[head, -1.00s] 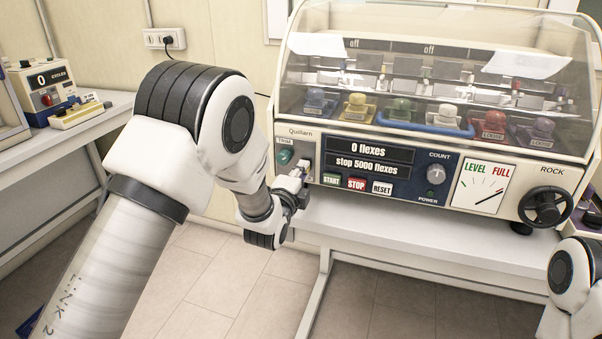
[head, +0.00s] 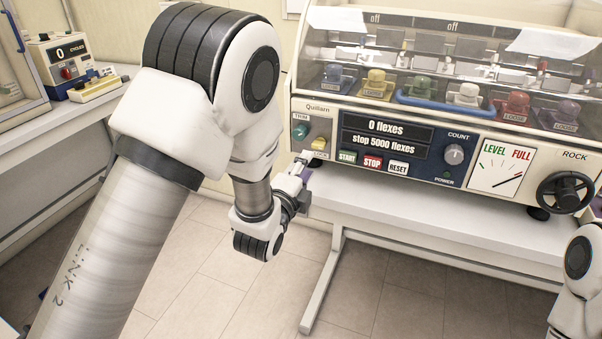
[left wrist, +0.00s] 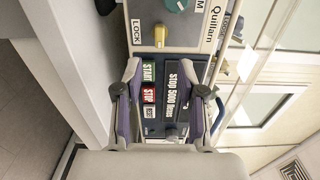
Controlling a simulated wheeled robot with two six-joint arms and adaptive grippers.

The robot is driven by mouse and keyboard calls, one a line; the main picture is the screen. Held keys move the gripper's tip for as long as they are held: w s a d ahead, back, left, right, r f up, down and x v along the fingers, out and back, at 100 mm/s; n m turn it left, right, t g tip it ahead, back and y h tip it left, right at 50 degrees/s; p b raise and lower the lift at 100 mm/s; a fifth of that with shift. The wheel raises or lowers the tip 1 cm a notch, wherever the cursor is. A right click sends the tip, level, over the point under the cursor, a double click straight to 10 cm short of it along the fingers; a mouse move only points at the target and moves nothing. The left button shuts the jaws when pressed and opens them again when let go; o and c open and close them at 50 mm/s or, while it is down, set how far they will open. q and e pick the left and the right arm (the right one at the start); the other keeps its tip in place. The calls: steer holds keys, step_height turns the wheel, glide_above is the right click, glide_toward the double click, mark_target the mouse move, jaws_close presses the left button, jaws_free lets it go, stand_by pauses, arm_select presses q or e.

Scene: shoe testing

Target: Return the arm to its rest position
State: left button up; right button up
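My left arm spans the left half of the head view. Its gripper (head: 303,166) is small there, just below and in front of the left end of the flex machine's panel (head: 392,148). In the left wrist view the two fingers (left wrist: 160,75) stand apart with nothing between them. They face the panel, with the START, STOP and RESET buttons showing between them. The yellow LOCK knob (head: 319,144) and green TRIM knob (head: 300,131) are clear of the gripper. Only a link of my right arm shows at the right edge; its gripper is out of view.
The machine stands on a white table (head: 430,220), under a clear hood with a row of coloured clamps inside. A black ROCK handwheel (head: 565,192) is at its right end. A cycle counter box (head: 62,60) sits on the left bench (head: 45,130). Tiled floor lies open between.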

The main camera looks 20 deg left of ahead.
arm_select(q)
steer(key=s, duration=0.3)
steer(key=s+a+f+n+g, duration=0.1)
steer(key=s+f+g, duration=0.25)
steer(key=f, duration=0.55)
steer(key=s+a+f+n+g+y+p, duration=0.1)
steer(key=s+a+f+n+g, duration=0.1)
steer(key=s+f, duration=0.45)
steer(key=s+a+f+n+g, duration=0.1)
steer(key=s+f+g, duration=0.2)
steer(key=f, duration=0.8)
steer(key=s+f+n+g, duration=0.4)
steer(key=s+n, duration=0.3)
steer(key=s, duration=0.3)
steer(key=s+f+n+g, duration=0.5)
steer(key=s+n, duration=0.3)
steer(key=s, duration=0.3)
steer(key=shift+a, duration=0.35)
